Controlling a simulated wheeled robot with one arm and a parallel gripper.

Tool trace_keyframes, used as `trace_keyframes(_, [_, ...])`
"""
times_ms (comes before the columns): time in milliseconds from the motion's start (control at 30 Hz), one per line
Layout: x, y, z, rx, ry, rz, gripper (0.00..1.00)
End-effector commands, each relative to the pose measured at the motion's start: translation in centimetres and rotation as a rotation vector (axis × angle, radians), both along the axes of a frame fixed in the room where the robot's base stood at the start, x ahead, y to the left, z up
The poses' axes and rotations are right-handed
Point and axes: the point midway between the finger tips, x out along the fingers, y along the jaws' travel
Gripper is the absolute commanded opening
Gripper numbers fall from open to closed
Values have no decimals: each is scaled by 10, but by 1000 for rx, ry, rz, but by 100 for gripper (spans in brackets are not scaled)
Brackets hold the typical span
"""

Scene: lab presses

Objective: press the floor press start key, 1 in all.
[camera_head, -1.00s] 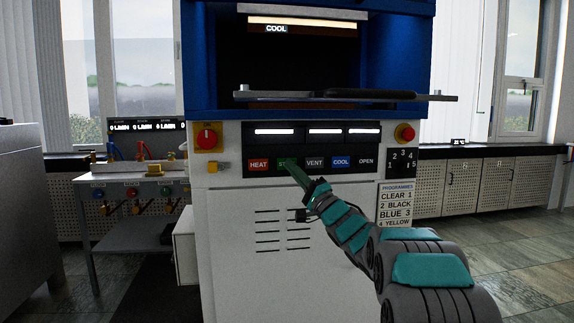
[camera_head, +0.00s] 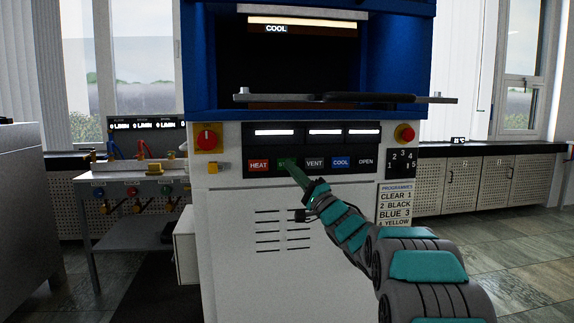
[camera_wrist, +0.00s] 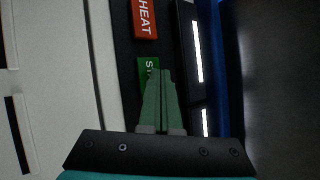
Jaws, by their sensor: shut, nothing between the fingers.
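The floor press (camera_head: 240,220) stands in front of me, white below and blue above. Its green start key (camera_head: 283,162) is in the key row, between the red HEAT key (camera_head: 258,165) and the VENT key (camera_head: 315,163). My gripper (camera_head: 289,166) is shut and empty, with its green fingertips over the start key and hiding part of it. In the wrist view the fingertips (camera_wrist: 160,75) overlap the lower part of the green key (camera_wrist: 147,68), where the letters "ST" show. I cannot tell whether the tips touch the key.
A blue COOL key (camera_head: 341,163) and an OPEN key (camera_head: 366,162) are to the right. A red button (camera_head: 405,133) and a red rotary switch (camera_head: 207,137) flank the panel. A display reads COOL.

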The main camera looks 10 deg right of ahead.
Motion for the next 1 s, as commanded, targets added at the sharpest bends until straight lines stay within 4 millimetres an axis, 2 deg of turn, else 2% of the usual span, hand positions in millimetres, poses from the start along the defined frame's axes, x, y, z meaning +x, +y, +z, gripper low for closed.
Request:
trace_keyframes(433, [0, 0, 1, 0, 0, 0, 0])
trace_keyframes(800, [-15, 0, 2, 0, -1, 0, 0])
trace_keyframes(1000, [-16, 0, 0, -1, 0, -1, 0])
